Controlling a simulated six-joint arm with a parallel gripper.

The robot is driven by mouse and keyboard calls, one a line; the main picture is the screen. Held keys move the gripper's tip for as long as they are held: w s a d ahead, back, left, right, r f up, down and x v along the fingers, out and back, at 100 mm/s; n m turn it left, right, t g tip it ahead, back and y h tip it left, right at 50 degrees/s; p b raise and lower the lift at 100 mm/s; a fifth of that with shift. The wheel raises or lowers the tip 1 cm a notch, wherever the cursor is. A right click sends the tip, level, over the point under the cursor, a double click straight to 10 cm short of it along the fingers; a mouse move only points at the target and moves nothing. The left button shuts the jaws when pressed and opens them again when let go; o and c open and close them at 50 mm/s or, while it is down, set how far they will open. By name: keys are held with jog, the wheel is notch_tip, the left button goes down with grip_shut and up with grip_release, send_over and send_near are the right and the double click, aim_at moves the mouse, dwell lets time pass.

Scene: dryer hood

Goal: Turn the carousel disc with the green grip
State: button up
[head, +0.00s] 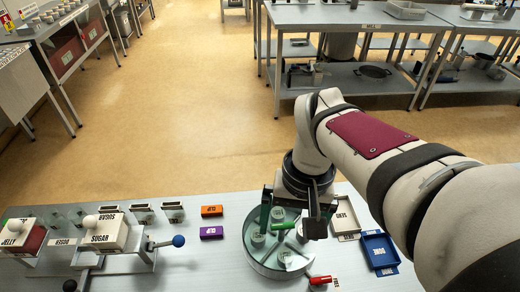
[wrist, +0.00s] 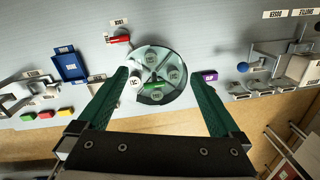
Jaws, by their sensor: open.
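The round carousel disc (head: 262,262) stands on the table below my gripper, with several small labelled pots on it and pale dividers between them. It also shows in the wrist view (wrist: 174,97). The green grip (head: 283,226) is a short bar on the disc; in the wrist view the green grip (wrist: 155,86) lies between the fingers, near the disc's middle. My gripper (head: 292,207) is open above the disc, its green fingers spread on either side of it in the wrist view (wrist: 160,82). Nothing is between the fingers' pads. Whether a finger touches the grip cannot be told.
A red handle (head: 320,280) sits beside the disc. Orange (head: 212,211) and purple (head: 211,232) blocks lie left. A lever with a blue knob (head: 178,241) stands farther left.

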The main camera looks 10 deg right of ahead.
aim_at(283, 225)
jog(key=w+d+f+n, duration=0.1)
jog(key=w+d+n, duration=0.15)
jog(key=w, duration=0.85)
jog(key=shift+h, duration=0.4)
jog(key=f, duration=1)
jog(key=a+f, duration=0.1)
jog(key=f, duration=0.4)
jog(key=shift+s+f, duration=0.2)
jog(key=shift+f, duration=0.2)
grip_shut()
